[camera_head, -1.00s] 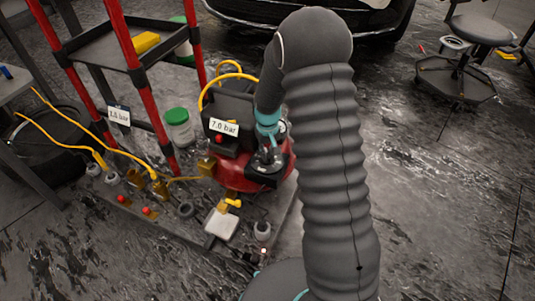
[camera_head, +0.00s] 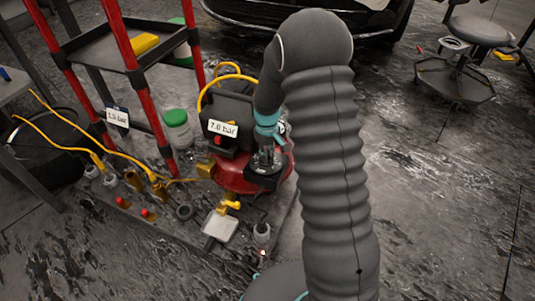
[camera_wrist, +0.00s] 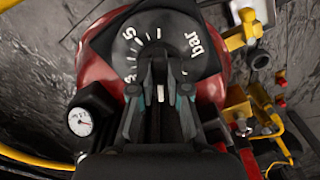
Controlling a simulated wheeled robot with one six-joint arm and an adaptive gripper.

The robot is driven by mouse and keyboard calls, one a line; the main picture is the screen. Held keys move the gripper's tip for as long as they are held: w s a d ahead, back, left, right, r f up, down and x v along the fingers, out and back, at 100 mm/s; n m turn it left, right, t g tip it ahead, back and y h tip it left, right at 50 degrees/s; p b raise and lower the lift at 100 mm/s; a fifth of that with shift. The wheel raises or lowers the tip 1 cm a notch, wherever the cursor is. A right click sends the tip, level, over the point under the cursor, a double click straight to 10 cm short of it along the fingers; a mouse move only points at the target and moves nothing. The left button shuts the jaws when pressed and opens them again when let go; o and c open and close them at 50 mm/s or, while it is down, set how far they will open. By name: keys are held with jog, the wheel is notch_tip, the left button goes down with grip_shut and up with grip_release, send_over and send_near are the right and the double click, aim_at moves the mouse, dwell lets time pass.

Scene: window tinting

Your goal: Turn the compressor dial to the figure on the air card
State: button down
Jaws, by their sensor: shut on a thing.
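The red compressor (camera_head: 232,178) stands on the floor mat left of my arm. Its black dial (camera_wrist: 185,38) with white ticks, a 5 and the word "bar" fills the upper middle of the wrist view. My gripper (camera_wrist: 160,76) is shut on the dial's knob, which is mostly hidden between the fingers; a white mark shows there. My gripper (camera_head: 266,152) also shows small over the compressor in the head view. A white label on the compressor (camera_head: 223,128) reads "7.0 bar". A card on the cart (camera_head: 117,116) seems to read "3.5 bar", small and blurred.
A round gauge (camera_wrist: 81,122) sits beside the dial, its reading too small to tell. A red-legged cart (camera_head: 112,40), a green-lidded jar (camera_head: 178,126) and yellow hoses (camera_head: 75,149) stand close left. Floor on the right is clear up to a stool (camera_head: 455,80).

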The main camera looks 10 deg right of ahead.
jog(key=c, duration=1.1)
grip_release()
jog(key=shift+c, duration=0.2)
notch_tip(320, 180, up, 12)
